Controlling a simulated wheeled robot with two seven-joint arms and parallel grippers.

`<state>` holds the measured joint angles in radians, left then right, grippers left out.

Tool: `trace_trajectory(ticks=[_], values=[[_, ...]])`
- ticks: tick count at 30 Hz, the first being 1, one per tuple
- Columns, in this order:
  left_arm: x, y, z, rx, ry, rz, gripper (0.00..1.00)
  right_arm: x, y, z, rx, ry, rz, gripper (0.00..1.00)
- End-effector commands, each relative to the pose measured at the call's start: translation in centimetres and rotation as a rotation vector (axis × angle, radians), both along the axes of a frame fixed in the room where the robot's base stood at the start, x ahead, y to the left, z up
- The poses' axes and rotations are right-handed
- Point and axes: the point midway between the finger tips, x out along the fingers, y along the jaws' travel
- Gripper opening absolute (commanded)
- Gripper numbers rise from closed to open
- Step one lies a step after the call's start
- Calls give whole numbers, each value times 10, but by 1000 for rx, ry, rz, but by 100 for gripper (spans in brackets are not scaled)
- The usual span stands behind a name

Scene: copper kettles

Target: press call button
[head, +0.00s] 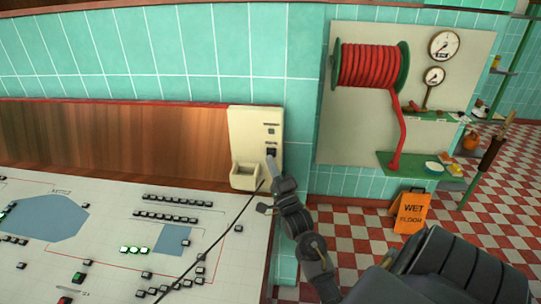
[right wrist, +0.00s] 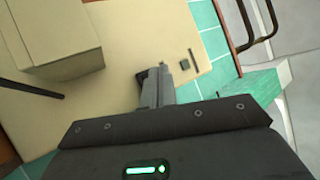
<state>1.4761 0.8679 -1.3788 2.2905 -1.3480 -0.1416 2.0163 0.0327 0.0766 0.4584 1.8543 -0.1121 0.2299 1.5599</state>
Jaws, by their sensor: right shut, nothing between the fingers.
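A cream call panel (head: 243,140) is fixed to the wall at the end of the wooden strip. It carries a small green button (head: 271,131) above a black button (head: 271,152); their labels are too small to read. My right gripper (head: 271,164) is shut and empty, its tips at the lower edge of the black button. In the right wrist view the closed fingers (right wrist: 164,74) partly cover the dark button (right wrist: 142,77), and the greenish button (right wrist: 187,66) lies just to the right. I cannot tell whether the tips touch the button. My left gripper is not in view.
The panel has a jutting cream tray (head: 245,178) at lower left. A white control desk (head: 100,215) lies below and left. On the right are a red hose reel (head: 370,66), gauges (head: 444,44) and an orange wet-floor sign (head: 410,211).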

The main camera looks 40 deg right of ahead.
Motion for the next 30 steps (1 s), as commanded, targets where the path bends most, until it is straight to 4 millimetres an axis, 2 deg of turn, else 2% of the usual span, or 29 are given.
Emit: trace_trajectory(ticks=[19, 30], values=[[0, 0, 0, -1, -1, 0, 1, 0, 0, 0, 0, 0, 0, 0], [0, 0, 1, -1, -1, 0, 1, 5, -7, 0, 0, 0, 0, 0]])
